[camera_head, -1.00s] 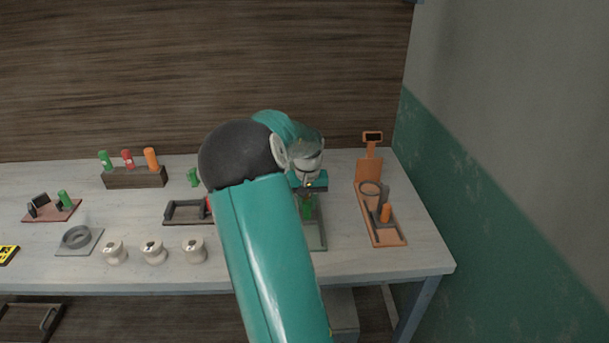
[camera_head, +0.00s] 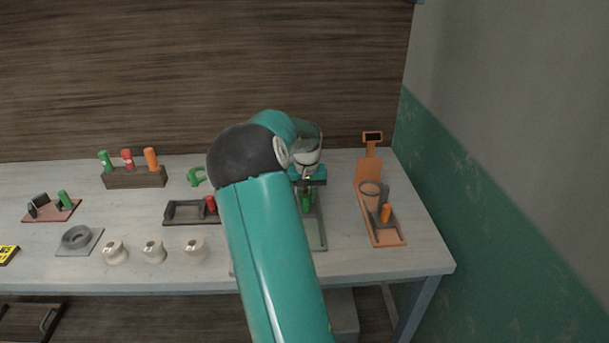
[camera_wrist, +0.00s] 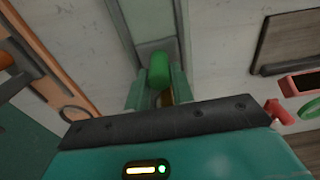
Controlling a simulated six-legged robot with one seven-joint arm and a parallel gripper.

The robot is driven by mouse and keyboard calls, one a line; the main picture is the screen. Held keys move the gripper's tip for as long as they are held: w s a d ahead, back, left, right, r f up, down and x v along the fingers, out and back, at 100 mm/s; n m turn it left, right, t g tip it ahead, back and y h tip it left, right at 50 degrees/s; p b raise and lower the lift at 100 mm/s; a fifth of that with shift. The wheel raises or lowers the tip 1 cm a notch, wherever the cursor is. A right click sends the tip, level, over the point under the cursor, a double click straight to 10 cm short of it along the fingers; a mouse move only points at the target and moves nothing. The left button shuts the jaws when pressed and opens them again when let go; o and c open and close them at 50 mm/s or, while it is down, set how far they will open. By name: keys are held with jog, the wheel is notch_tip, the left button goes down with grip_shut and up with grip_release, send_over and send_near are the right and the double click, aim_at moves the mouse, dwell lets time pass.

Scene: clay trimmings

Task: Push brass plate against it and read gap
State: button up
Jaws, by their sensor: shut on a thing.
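My gripper (camera_wrist: 158,92) is shut on a green handle (camera_wrist: 158,70), which stands between the two teal fingers in the wrist view. The green handle (camera_head: 306,202) also shows below my gripper (camera_head: 309,184) in the head view. It is over a long grey-green tray (camera_head: 322,238) with raised side rails. A narrow brownish strip (camera_wrist: 168,98) shows by the right finger; I cannot tell whether it is the brass plate. The gap is too small or hidden to read, and my arm covers part of the tray.
An orange stand (camera_head: 386,234) with a ring and orange peg is right of the tray. A dark tray (camera_head: 182,222) with a red knob, several white knobs (camera_head: 153,252) and a green clamp-like piece (camera_head: 195,177) are left. The wall is further right.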

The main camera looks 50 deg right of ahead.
jog(key=shift+a+f+g+y, duration=0.15)
jog(key=shift+f+g+y, duration=0.15)
jog(key=shift+f, duration=0.95)
dwell(1.2)
jog(key=o, duration=1.9)
jog(key=shift+r, duration=0.75)
jog(key=shift+w+d+r, duration=0.1)
jog(key=shift+d+r, duration=0.05)
jog(key=shift+r, duration=1.35)
jog(key=shift+d+r, duration=0.1)
jog(key=shift+r, duration=1.35)
